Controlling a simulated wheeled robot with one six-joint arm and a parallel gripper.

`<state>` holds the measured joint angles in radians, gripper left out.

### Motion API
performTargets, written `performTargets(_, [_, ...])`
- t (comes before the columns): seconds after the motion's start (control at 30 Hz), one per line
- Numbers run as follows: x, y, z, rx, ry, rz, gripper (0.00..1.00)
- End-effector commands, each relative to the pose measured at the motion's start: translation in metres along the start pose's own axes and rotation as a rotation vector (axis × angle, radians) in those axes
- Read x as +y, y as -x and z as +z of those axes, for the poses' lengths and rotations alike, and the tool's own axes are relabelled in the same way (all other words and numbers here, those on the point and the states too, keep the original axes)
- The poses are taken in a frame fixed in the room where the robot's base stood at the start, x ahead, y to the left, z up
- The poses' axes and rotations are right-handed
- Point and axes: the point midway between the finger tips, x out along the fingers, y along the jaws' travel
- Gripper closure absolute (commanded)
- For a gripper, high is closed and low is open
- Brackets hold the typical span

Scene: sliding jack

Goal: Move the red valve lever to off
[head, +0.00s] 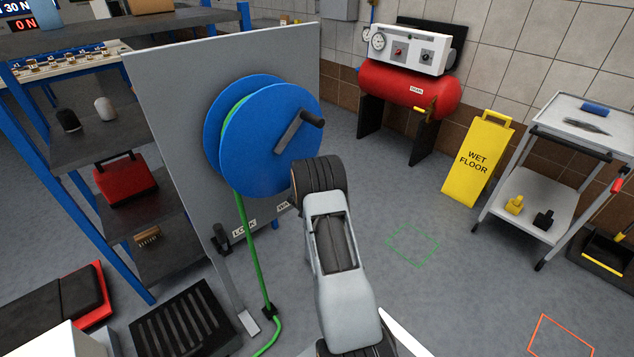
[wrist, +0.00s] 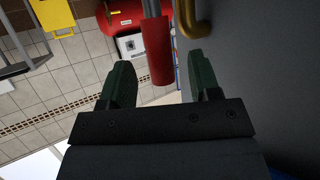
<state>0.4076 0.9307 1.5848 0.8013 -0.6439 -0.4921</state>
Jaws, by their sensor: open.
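The red valve lever (wrist: 159,52) shows in the wrist view as a red grip on a grey rod, next to a brass pipe (wrist: 194,18) and a grey panel. My gripper (wrist: 161,76) is open, with one dark green finger on either side of the grip's near end in the picture. I see no closing on the grip, and cannot tell how deep it lies between the fingers. In the head view my arm is in front of the panel's right side, and the lever and my gripper are hidden.
The grey panel (head: 170,105) carries a blue hose reel (head: 255,150) with a crank, close to my arm. A red tank (head: 405,92), a yellow wet floor sign (head: 477,160) and a trolley (head: 535,190) stand to the right. The floor between is clear.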

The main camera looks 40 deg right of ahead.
Motion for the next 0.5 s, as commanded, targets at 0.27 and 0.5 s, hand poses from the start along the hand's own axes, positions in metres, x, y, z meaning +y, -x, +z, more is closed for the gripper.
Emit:
performTargets(0.27, [0.000,0.025,0.000,0.000,0.001,-0.001,0.43])
performTargets(0.5, [0.000,0.027,0.000,0.000,0.001,0.000,0.43])
